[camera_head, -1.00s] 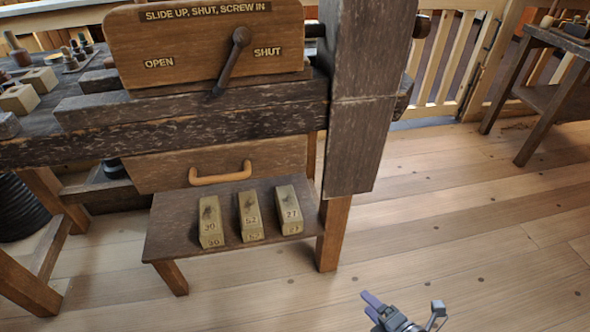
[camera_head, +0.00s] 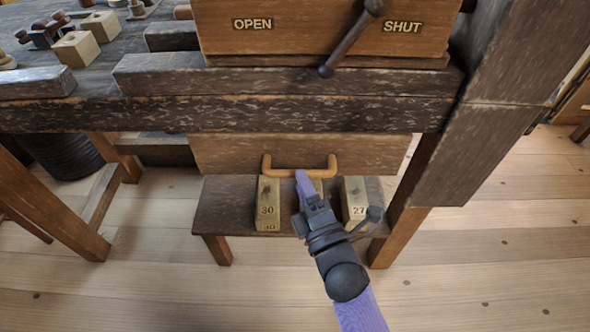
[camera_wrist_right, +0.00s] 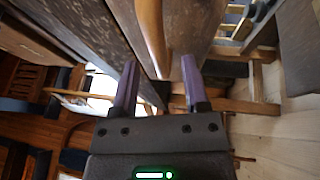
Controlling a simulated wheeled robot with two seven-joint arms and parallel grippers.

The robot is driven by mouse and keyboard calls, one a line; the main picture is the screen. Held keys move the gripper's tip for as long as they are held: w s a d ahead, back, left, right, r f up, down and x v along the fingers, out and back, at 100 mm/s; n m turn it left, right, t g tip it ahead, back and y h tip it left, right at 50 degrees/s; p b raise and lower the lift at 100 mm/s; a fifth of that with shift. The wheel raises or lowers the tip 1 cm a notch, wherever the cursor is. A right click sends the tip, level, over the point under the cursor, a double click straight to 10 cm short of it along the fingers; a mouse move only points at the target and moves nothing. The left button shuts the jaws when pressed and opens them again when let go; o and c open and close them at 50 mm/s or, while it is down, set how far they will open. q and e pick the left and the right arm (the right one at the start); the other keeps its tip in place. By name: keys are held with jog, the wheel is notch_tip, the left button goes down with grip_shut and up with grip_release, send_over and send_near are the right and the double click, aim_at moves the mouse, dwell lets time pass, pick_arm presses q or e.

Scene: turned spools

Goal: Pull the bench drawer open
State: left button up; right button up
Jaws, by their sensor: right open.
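The bench drawer has a plain brown wooden front (camera_head: 230,152) under the dark bench top and looks shut. Its orange-brown bar handle (camera_head: 283,173) runs level across the middle of the front. My right gripper (camera_head: 303,180) is at the handle, its purple fingertips overlapping the bar in the head view. In the right wrist view the two fingers (camera_wrist_right: 159,65) are apart, and the handle (camera_wrist_right: 153,38) lies ahead, in line with the gap between them. Contact cannot be told. My left gripper is not in view.
A low shelf (camera_head: 230,209) below the drawer holds numbered blocks, including block 30 (camera_head: 267,207) and block 27 (camera_head: 355,203); my right gripper partly hides another between them. Floor in front is clear.

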jog(key=shift+b+x, duration=0.35)
jog(key=shift+x, duration=1.3)
grip_shut()
